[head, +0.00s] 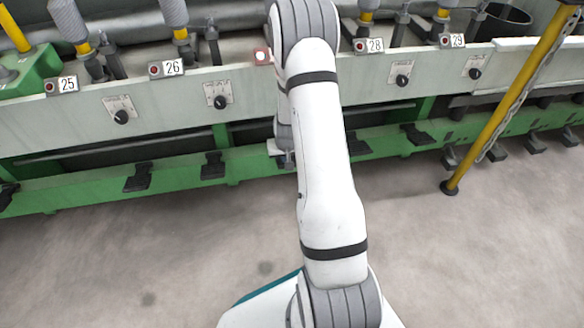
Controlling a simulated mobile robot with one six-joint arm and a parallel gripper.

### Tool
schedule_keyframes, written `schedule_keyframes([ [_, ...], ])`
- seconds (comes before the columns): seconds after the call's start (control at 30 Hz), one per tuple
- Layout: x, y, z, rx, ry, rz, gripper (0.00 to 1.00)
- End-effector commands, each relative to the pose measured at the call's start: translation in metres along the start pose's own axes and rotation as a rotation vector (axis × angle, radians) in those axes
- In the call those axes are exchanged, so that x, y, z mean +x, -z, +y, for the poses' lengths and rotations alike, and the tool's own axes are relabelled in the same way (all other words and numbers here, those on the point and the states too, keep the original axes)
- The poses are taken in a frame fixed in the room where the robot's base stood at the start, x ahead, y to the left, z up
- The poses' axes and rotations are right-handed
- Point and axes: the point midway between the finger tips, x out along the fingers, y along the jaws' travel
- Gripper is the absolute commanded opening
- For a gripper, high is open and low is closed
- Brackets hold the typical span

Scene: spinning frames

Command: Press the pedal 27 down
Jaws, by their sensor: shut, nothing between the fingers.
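The number plate between plates 26 and 28 (262,56) is mostly hidden behind my arm, so its number cannot be read. Black foot pedals stick out from the low green rail; one (213,166) is left of my arm and one (357,145) is right of it. Pedal 27 itself cannot be picked out; the rail behind my arm is covered. My arm rises, bends at the top and comes down behind its own link. My gripper (284,160) shows only in small part at the left edge of that link, near pedal height. It looks shut and empty; contact with a pedal cannot be told.
Plates 25 (68,85), 26 (173,68), 28 (375,46) and 29 (457,40) line the pale machine front, with black knobs (220,101) below. A yellow post (510,100) with a chain stands at right. The grey concrete floor (130,260) in front is clear.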

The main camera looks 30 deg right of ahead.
Motion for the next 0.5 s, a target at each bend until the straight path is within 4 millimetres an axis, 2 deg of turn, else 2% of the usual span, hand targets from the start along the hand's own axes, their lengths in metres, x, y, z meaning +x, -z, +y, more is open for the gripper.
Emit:
schedule_keyframes([
  [0.5, 0.0051, -0.0015, -0.0002, 0.000, 0.000, 0.000, 0.00],
])
